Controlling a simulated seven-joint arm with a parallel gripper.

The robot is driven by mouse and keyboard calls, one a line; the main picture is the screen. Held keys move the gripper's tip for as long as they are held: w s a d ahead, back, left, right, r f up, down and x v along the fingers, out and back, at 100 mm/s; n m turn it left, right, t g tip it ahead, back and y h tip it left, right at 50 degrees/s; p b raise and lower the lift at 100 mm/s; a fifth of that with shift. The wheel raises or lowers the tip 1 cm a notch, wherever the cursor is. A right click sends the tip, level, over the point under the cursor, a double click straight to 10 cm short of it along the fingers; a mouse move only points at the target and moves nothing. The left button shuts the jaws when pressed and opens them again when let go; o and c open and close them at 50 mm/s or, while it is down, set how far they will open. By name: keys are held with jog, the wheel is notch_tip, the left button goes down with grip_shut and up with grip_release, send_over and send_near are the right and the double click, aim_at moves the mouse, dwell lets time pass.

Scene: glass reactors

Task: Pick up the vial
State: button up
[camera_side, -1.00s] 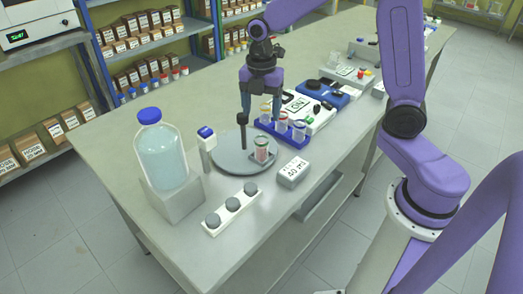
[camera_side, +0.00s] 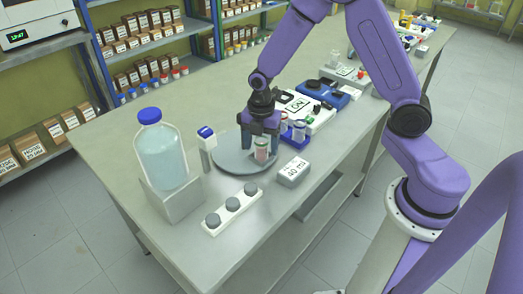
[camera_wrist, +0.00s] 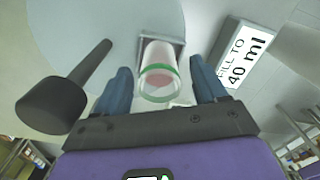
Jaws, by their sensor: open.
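The vial (camera_side: 261,152) is a small clear vessel with reddish contents and a green ring near its top. It stands on the round grey plate (camera_side: 228,160). In the wrist view the vial (camera_wrist: 158,72) shows between the two blue fingers of my gripper (camera_wrist: 167,82), with a gap visible on each side. My gripper (camera_side: 260,145) is open and low over the plate, its fingers around the vial's upper part.
A black rod with a thick knob (camera_wrist: 50,105) rises beside the vial. A "fill to 40 ml" block (camera_side: 293,172), a white strip with grey knobs (camera_side: 231,206), a blue-capped bottle (camera_side: 162,150) and a blue vial rack (camera_side: 294,136) stand nearby.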

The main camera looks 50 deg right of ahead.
jog(key=shift+f, duration=0.15)
jog(key=c, duration=1.1)
jog(key=shift+c, duration=0.2)
